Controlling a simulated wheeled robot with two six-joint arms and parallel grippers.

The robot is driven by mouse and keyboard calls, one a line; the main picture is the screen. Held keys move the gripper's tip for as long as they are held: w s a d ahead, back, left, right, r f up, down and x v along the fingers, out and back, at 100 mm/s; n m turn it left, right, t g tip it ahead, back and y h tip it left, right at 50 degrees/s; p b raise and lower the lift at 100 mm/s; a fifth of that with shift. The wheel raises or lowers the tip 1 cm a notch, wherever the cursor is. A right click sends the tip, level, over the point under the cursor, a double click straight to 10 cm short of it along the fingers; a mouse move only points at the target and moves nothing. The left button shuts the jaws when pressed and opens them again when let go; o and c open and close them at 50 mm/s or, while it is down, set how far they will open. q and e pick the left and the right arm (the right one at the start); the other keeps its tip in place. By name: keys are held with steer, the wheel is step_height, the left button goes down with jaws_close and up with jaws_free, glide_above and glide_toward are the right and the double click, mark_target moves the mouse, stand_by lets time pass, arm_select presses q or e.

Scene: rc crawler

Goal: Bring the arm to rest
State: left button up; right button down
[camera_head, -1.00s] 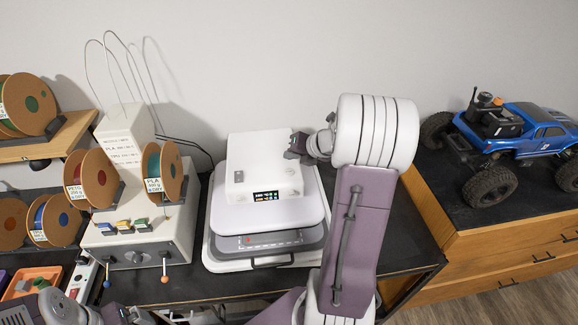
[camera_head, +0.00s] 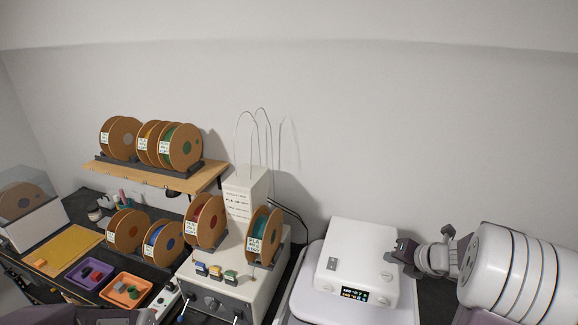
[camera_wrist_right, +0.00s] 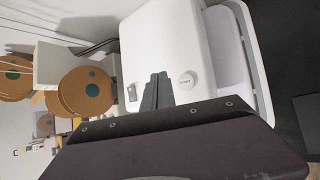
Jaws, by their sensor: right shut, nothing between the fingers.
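My right gripper (camera_head: 401,252) is at the right side of the white box-shaped machine (camera_head: 355,262) with a small lit display. Its fingers are together with nothing between them. In the right wrist view the closed fingertips (camera_wrist_right: 156,92) show in front of the white machine (camera_wrist_right: 165,45), near a round button (camera_wrist_right: 186,81). Whether the fingertips touch the machine I cannot tell. My right arm comes in from the right edge. My left gripper does not show; only a dark part of my body lies along the bottom left edge.
A filament unit (camera_head: 232,290) with spools stands left of the machine. A wooden shelf (camera_head: 130,173) holds more spools. A purple tray (camera_head: 88,274), an orange tray (camera_head: 127,290) and a yellow mat (camera_head: 62,250) lie at the left.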

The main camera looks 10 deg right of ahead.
steer(key=s+a+f+m+g, duration=0.25)
steer(key=s+a+m, duration=0.35)
steer(key=m, duration=0.4)
steer(key=s+a+f+m+g+h, duration=0.1)
steer(key=s+a+f+m+g, duration=0.15)
steer(key=a+m, duration=0.55)
steer(key=s+a+f+m+g, duration=0.1)
steer(key=s+a+f+m, duration=0.35)
steer(key=m, duration=0.65)
steer(key=s+a+f+g+b, duration=0.1)
steer(key=s+a+f+b, duration=0.1)
steer(key=f+b, duration=1.4)
steer(key=shift+s+g+b, duration=0.4)
steer(key=shift+s, duration=0.15)
stand_by(2.9)
